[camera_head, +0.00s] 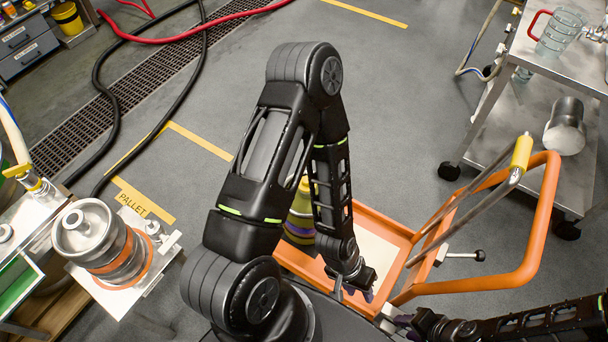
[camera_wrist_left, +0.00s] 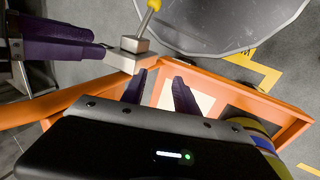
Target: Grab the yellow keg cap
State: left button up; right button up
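A stack of yellow and purple round pieces (camera_head: 300,212) stands at the left end of the orange cart tray, mostly hidden behind my left arm. Its yellow upper part may be the keg cap; I cannot tell for certain. The stack's yellow and blue bands show at the right of the left wrist view (camera_wrist_left: 262,141). My left gripper (camera_head: 361,287) is over the cart, right of the stack. Its two purple fingers (camera_wrist_left: 160,80) are apart with nothing between them. My right gripper (camera_head: 404,321) is near the tray's front corner; its fingers show at upper left in the wrist view (camera_wrist_left: 104,42).
Hoses (camera_head: 105,80) cross the floor. The middle floor is clear.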

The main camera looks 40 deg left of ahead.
pick_arm(q)
jog(key=shift+o, duration=1.5)
jog(key=w+a+r+m, duration=0.1)
jog(key=w+a, duration=0.2)
jog(key=w, duration=0.3)
jog(key=shift+w+a+r, duration=0.2)
jog(key=shift+w+a, duration=0.15)
jog(key=shift+a, duration=0.05)
notch_tip(320, 180, up, 11)
jog(key=m+y, duration=0.2)
jog(key=y, duration=0.2)
send_over(307, 179)
jog(key=shift+w+f+g, duration=0.1)
jog(key=shift+f+g, duration=0.05)
jog(key=shift+g, duration=0.25)
jog(key=shift+f+p, duration=0.3)
jog(key=shift+f, duration=1.05)
jog(key=shift+f, duration=0.15)
